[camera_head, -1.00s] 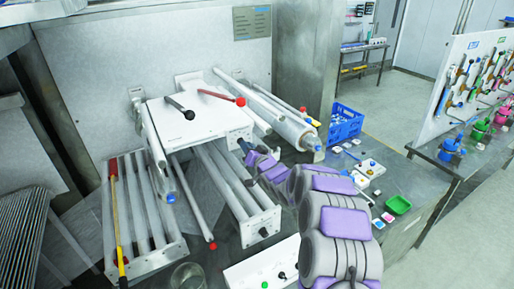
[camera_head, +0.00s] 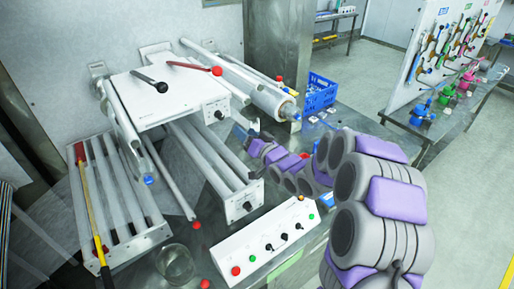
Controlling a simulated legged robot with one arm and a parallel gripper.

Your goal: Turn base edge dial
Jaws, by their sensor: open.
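A small black dial (camera_head: 247,205) sits on the front end plate of the lower roller base (camera_head: 240,212). A second black knob (camera_head: 218,115) is on the front face of the white upper box (camera_head: 165,100). I cannot tell for certain which one the task means. My gripper (camera_head: 245,130) is small in view, open and empty, right of the upper box and above and behind the lower end plate. It appears apart from both knobs. My grey and purple arm reaches it from the right.
A white control box (camera_head: 265,240) with several buttons and switches stands in front. A glass beaker (camera_head: 175,262) is left of it. A roller rack with a yellow-handled rod (camera_head: 92,215) lies at left. A blue crate (camera_head: 318,95) and a tool board (camera_head: 440,55) are behind right.

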